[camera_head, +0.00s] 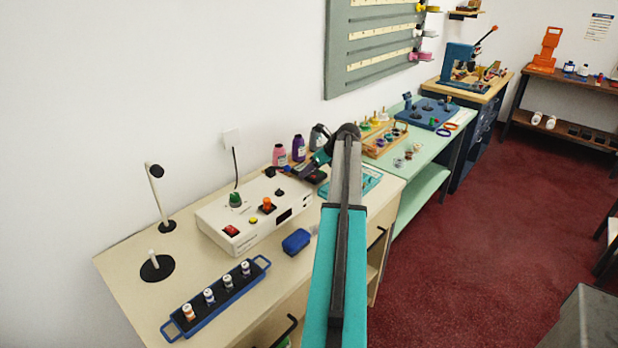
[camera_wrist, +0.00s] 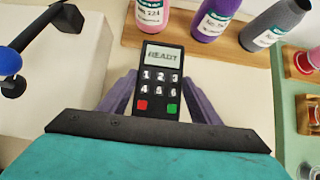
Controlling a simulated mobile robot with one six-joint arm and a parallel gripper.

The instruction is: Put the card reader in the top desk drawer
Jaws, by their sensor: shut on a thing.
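The card reader (camera_wrist: 160,82) is a black handheld unit with a screen that says READY, number keys, and a red and a green key. In the wrist view it stands between the two purple-grey fingers of my gripper (camera_wrist: 160,95), which is shut on it. In the head view my gripper (camera_head: 304,169) is over the back right of the cream desk (camera_head: 185,262), and the reader is hard to make out there. Dark handles show on the desk front, one on the right drawer (camera_head: 377,239) and one lower left (camera_head: 286,331). My arm hides part of the front.
A cream control box (camera_head: 250,232) with knobs stands left of my gripper. A blue case (camera_head: 296,241) and a blue vial rack (camera_head: 217,302) lie in front. Bottles (camera_head: 298,148) stand close behind the gripper. A green table (camera_head: 438,150) adjoins on the right.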

